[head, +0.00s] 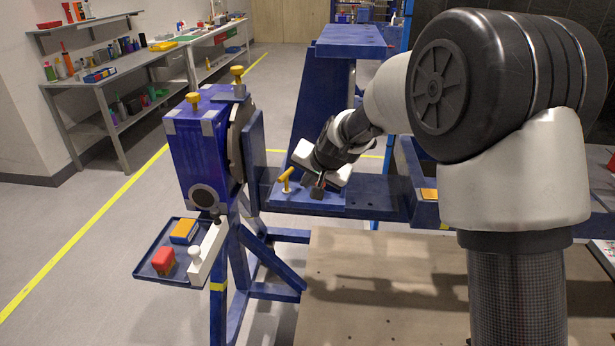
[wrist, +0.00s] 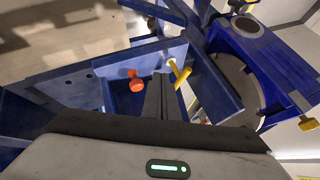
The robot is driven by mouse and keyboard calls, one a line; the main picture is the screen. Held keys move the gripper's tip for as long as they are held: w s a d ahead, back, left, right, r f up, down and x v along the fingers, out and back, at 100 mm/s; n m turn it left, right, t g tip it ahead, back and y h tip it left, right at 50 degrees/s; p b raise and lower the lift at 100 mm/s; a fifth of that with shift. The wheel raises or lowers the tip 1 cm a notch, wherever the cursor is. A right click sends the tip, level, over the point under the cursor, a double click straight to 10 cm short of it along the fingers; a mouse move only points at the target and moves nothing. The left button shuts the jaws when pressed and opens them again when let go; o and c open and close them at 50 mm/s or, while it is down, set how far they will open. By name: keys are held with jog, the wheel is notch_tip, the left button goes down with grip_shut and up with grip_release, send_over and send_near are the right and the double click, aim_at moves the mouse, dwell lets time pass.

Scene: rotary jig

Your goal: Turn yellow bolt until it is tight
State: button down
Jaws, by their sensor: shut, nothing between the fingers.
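The yellow bolt (head: 285,180) has a T-shaped handle and stands on the blue plate (head: 335,206) of the jig. In the wrist view the bolt (wrist: 180,74) is just right of the fingertips, its bar slanting. My gripper (head: 317,191) is over the plate, to the right of the bolt in the head view. In the wrist view my gripper (wrist: 163,78) has its dark fingers shut together with nothing between them. I cannot tell whether a finger touches the bolt.
A red knob (wrist: 135,82) stands left of my fingers on the plate. The blue rotary housing (head: 200,150) with yellow knobs (head: 193,101) rises left of the bolt. A blue tray (head: 150,262) holds a red block (head: 163,261) and a yellow one (head: 184,231).

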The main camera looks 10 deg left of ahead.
aim_at(285, 179)
jog(key=w+a+f, duration=0.3)
jog(key=w+a, duration=0.1)
jog(key=a, duration=0.1)
jog(key=shift+a+p, duration=0.25)
jog(key=shift+p, duration=0.2)
jog(key=shift+s+a+r+p, duration=0.1)
jog(key=shift+s+r+p, duration=0.1)
jog(key=shift+p, duration=0.45)
jog(key=shift+a+f+m+h+p, duration=0.1)
jog(key=shift+a+m+h+p, duration=0.1)
jog(key=shift+m+h+p, duration=0.5)
jog(key=shift+s+a+m+t+p, duration=0.15)
jog(key=shift+a+m+t+p, duration=0.2)
jog(key=shift+p, duration=1.05)
